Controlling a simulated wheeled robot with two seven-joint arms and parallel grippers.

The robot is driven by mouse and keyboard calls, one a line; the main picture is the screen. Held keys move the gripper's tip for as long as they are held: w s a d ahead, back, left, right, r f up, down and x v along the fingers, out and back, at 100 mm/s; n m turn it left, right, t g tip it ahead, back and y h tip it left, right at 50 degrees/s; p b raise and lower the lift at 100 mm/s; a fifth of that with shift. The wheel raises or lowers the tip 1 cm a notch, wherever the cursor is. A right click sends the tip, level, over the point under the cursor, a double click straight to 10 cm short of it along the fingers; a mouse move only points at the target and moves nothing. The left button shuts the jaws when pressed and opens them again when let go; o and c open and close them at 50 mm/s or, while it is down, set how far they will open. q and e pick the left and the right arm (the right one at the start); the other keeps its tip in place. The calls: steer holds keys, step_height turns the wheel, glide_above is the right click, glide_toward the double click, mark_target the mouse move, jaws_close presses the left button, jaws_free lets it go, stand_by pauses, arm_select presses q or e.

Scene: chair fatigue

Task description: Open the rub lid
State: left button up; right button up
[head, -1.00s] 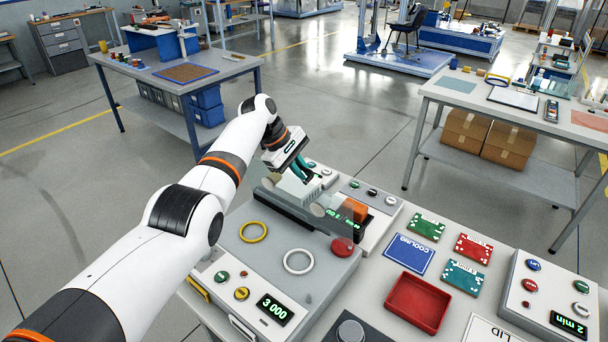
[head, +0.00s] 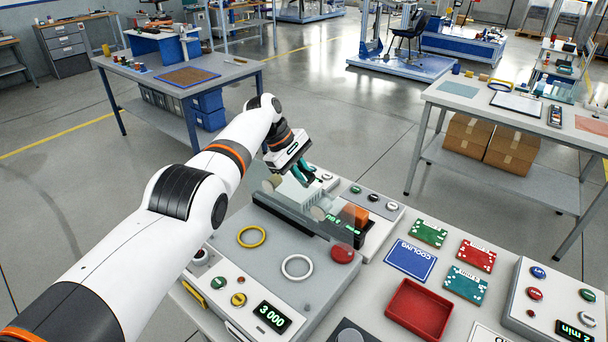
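A grey test machine (head: 265,270) with a yellow ring, a white ring and a "3 000" display stands on the near bench. A long grey bar (head: 290,215) with pale round knobs runs along its back edge. A clear panel (head: 350,222) shows at the bar's right end, with an orange block behind it. I cannot tell for certain which part is the rub lid. My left gripper (head: 304,178) points down, above and behind the bar, near a white unit. Its teal fingers look close together, and their gap is unclear. My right gripper is not in view.
A red button (head: 342,253) sits at the machine's right corner. A red tray (head: 419,310), a blue "COOLING" card (head: 411,260) and several coloured cards lie to the right. A button box with a "2 min" display (head: 577,331) stands at far right. My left arm spans the machine's left side.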

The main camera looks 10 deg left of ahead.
arm_select(q)
steer(key=shift+o, duration=0.3)
steer(key=shift+f, duration=0.15)
steer(key=shift+w, duration=0.1)
steer(key=p+v, duration=0.1)
steer(key=v, duration=0.3)
steer(key=shift+d+p, duration=0.1)
steer(key=shift+p, duration=0.25)
steer(key=b+v, duration=0.2)
steer(key=v, duration=0.6)
